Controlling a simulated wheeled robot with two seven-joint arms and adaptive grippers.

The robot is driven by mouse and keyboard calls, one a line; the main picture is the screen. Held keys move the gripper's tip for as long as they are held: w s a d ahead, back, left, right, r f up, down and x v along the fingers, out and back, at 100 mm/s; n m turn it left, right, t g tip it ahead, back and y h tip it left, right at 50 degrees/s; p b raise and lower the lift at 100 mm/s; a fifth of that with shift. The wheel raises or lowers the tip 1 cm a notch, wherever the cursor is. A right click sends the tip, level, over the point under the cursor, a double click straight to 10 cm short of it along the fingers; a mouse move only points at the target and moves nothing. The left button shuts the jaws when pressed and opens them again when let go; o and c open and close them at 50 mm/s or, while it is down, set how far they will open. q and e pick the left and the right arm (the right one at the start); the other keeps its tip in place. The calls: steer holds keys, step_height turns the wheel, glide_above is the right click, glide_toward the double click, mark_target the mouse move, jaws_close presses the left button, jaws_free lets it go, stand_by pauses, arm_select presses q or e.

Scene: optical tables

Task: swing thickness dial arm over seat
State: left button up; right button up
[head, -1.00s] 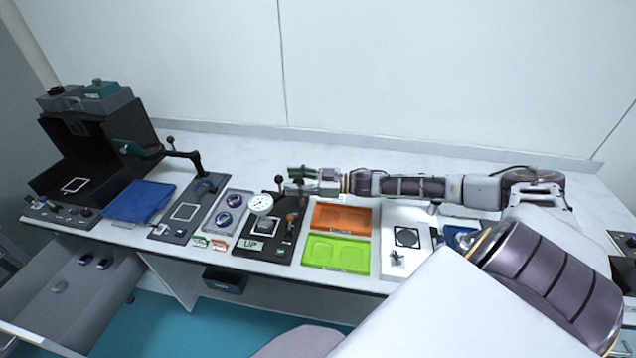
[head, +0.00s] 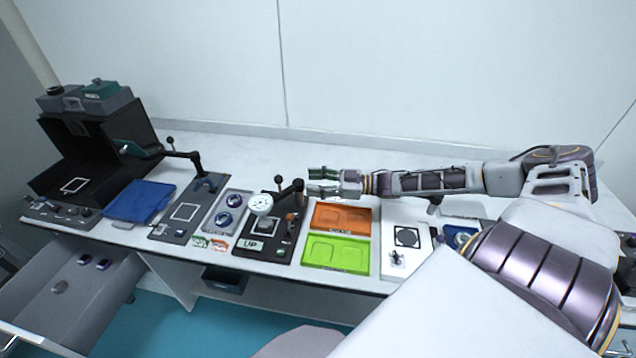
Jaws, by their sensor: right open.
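The thickness dial (head: 260,203) is a round white-faced gauge on the end of a black arm (head: 284,190), above a black base plate (head: 243,248) marked "UP". The arm runs from a post at the back right of the plate toward the gauge. A small black knob stands up from the arm. The seat (head: 264,226) appears to be the small block below the gauge, partly hidden by it. My right gripper (head: 312,180) is open and empty, pointing left, just right of the arm's post. I cannot tell whether it touches the post. My left gripper is out of view.
Orange (head: 341,217) and green (head: 336,253) trays lie right of the dial station, under and in front of my right arm. A plate with two dark round parts (head: 229,211) lies to the left. The table behind is clear.

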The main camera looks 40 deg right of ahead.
steer(key=shift+s+d, duration=0.2)
steer(key=shift+d, duration=0.05)
stand_by(0.4)
steer(key=shift+r+p, duration=2.5)
steer(key=shift+r, duration=0.05)
steer(key=shift+r+p, duration=2.5)
steer(key=shift+p, duration=0.35)
steer(key=shift+s+f, duration=0.1)
